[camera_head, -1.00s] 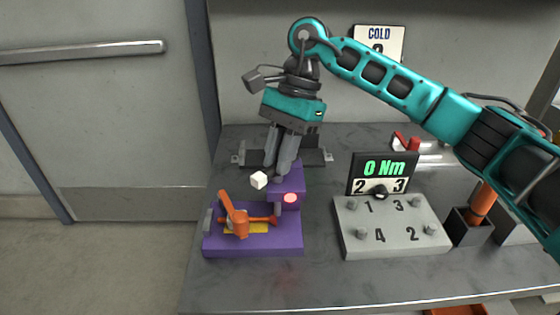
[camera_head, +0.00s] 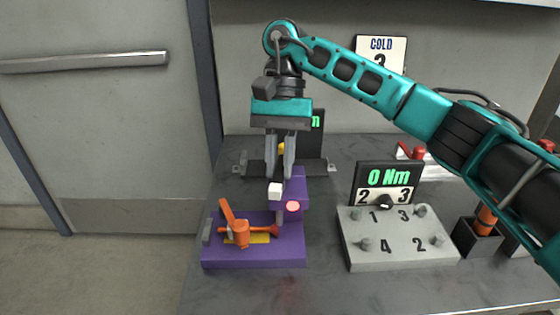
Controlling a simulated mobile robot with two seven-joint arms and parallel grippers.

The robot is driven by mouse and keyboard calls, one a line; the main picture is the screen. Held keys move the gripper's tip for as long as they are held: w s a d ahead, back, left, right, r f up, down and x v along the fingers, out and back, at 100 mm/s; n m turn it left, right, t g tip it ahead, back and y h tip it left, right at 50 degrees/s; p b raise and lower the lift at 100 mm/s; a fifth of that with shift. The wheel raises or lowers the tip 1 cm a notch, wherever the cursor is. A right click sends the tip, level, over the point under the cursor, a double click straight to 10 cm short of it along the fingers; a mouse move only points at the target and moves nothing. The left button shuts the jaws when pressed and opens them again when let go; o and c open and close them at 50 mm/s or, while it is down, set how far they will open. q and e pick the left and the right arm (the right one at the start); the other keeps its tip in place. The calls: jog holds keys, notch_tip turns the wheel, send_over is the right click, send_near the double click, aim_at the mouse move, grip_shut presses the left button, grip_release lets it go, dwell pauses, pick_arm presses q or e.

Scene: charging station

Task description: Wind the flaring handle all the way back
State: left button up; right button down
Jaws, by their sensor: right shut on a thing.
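A purple flaring tool (camera_head: 285,252) stands on the bench at centre left. Its purple upright block (camera_head: 300,186) has a round glowing red spot (camera_head: 293,206) on its front. A small white cube (camera_head: 275,190), which looks like the end of the flaring handle, shows at the block's upper left. My right gripper (camera_head: 281,177) points down from above and is shut on the handle at this cube; the fingers hide most of the handle. An orange clamp lever (camera_head: 229,212) tilts up over a yellow strip (camera_head: 262,239) on the base. My left gripper is not in view.
A grey plate with numbered bolts (camera_head: 405,246) and a "0 Nm" display (camera_head: 389,181) stand to the right. A dark holder (camera_head: 477,241) with an orange-handled tool is further right. A "COLD" sign (camera_head: 381,51) is behind. Bare bench (camera_head: 290,295) lies in front.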

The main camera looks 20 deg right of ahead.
dwell(0.3)
jog(key=c, duration=1)
grip_release()
jog(key=shift+c, duration=0.2)
pick_arm(q)
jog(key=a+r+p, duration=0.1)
jog(key=p, duration=0.1)
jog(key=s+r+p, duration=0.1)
jog(key=p, duration=0.2)
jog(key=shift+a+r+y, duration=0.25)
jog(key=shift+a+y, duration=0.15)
pick_arm(e)
jog(key=v, duration=1.3)
